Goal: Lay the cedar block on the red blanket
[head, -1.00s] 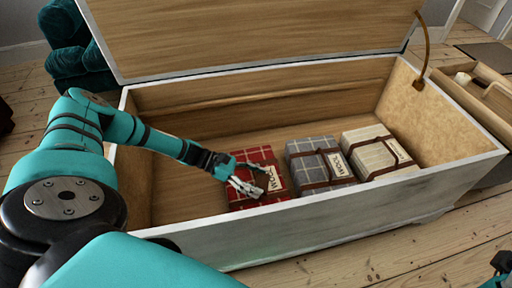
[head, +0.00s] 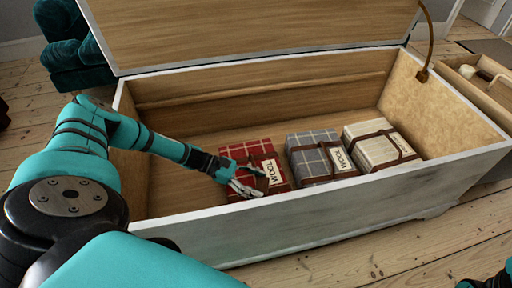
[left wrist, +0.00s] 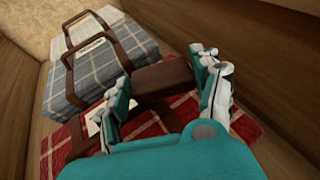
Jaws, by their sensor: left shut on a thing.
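The cedar block (left wrist: 162,80) is a plain reddish-brown piece in the left wrist view, between the fingers of my left gripper (left wrist: 165,95). The gripper is shut on it, over the red blanket (left wrist: 62,150). I cannot tell whether the block touches the blanket. In the head view my left gripper (head: 246,184) is over the front part of the red plaid blanket (head: 236,152), which is folded, strapped and labelled inside the chest. The block is hardly distinguishable there. Only a bit of my right arm shows at the lower right corner, without fingers.
The open wooden chest (head: 330,222) has a white front wall. A grey plaid blanket (head: 305,140) and a cream blanket (head: 366,150) lie to the right of the red one. The chest's left floor is bare. A brown lid stay (head: 428,40) rises at the right end.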

